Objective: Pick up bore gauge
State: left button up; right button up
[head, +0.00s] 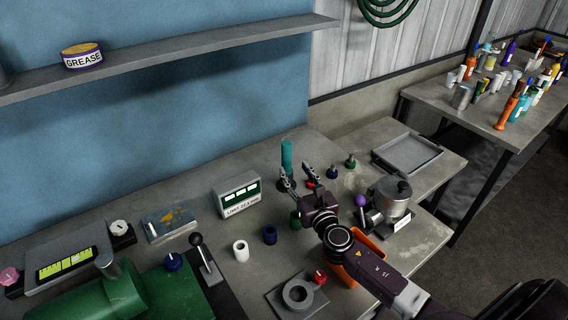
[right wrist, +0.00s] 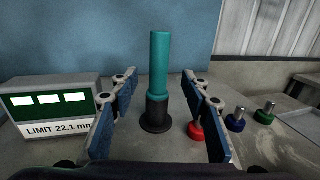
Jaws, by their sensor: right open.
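A teal upright cylinder on a dark round base, which I take to be the bore gauge (head: 287,156), stands on the bench near the blue wall. In the right wrist view the bore gauge (right wrist: 160,62) stands upright, framed between the two blue-padded fingers. My right gripper (head: 298,178) is open and empty, with its fingers pointing toward the gauge. It also shows in the right wrist view (right wrist: 158,85). I see no contact between the fingers and the gauge. My left gripper is not in view.
A limit display box (head: 238,195) stands left of the gripper. A red-knobbed piece (right wrist: 196,130) is close to the right finger; blue (right wrist: 236,120) and green (right wrist: 265,112) knobbed pieces stand further right. An orange bin (head: 366,250) and metal pot (head: 391,196) are near my right arm.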

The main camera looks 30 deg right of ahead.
aim_at(288, 160)
jog(key=shift+w+d+r, duration=0.1)
jog(key=shift+w+d, duration=0.1)
jog(key=shift+w, duration=1.25)
jog(key=w, duration=0.5)
jog(key=shift+d+f, duration=0.2)
jog(key=shift+s, duration=0.1)
jog(key=shift+r, duration=0.1)
grip_shut()
